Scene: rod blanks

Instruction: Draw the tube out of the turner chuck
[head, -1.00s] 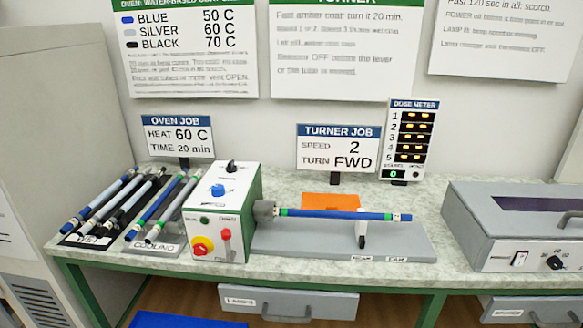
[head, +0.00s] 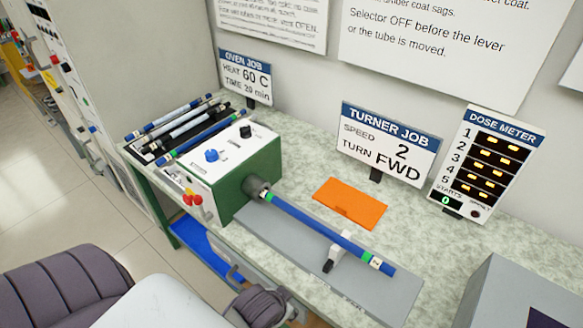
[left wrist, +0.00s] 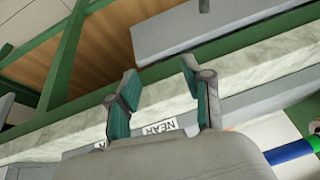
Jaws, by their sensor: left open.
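The blue tube (head: 310,222) with green bands and a pale marked end has its left end in the grey turner chuck (head: 256,187). Its right part lies over a small white support (head: 335,253) on the grey bed. The chuck is on the green-sided turner box (head: 255,170) with a white top, a blue knob and a red lever. My left gripper (left wrist: 159,77) is open and empty in the left wrist view, near the bench's front edge. The tube's blue and green part (left wrist: 290,153) shows at that view's lower right, apart from the fingers. My right gripper is not in view.
Several tubes (head: 185,125) lie on racks left of the turner box. An orange sheet (head: 350,203) lies behind the tube. A grey box (head: 500,295) stands at the lower right. Signs and a dose meter (head: 487,160) stand behind.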

